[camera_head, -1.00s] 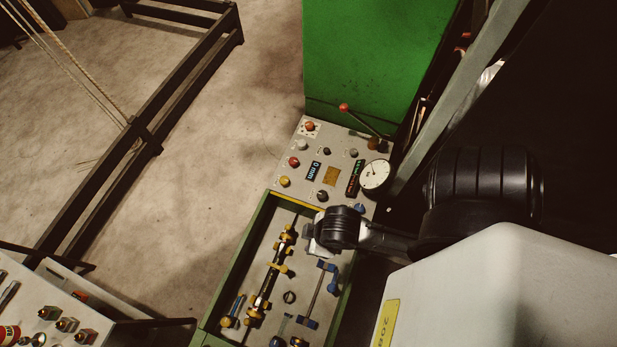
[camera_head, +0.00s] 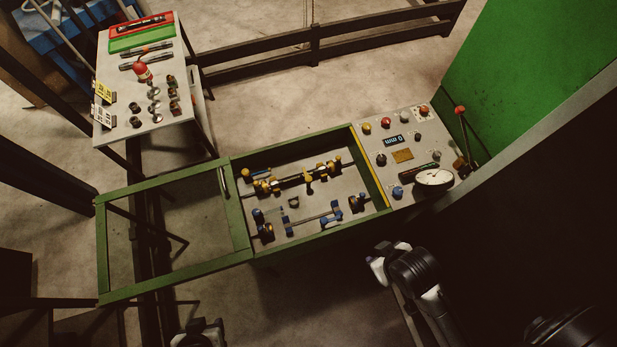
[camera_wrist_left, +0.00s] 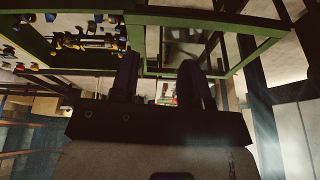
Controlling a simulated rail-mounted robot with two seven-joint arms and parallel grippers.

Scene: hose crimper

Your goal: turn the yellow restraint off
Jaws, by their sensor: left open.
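The yellow restraint shows as yellow parts (camera_head: 309,177) along a dark bar in the back row of the green-framed tray (camera_head: 320,237). I cannot tell its on or off setting. In the left wrist view, yellow parts (camera_wrist_left: 68,38) show at upper left. My left gripper (camera_head: 200,334) is at the bottom edge of the head view, partly cut off, in front of the tray and apart from the yellow parts. In the left wrist view its dark fingers (camera_wrist_left: 158,75) are apart with nothing between them. My right gripper (camera_head: 383,262) is near the tray's front right; its fingers are unclear.
Blue fittings (camera_head: 325,218) stand in the tray's front row. An open green frame (camera_head: 172,276) extends left of the tray. A control panel (camera_head: 392,177) with buttons, a gauge (camera_head: 434,179) and a red-knobbed lever (camera_head: 461,112) is to the right. A tool table (camera_head: 184,98) stands at back left.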

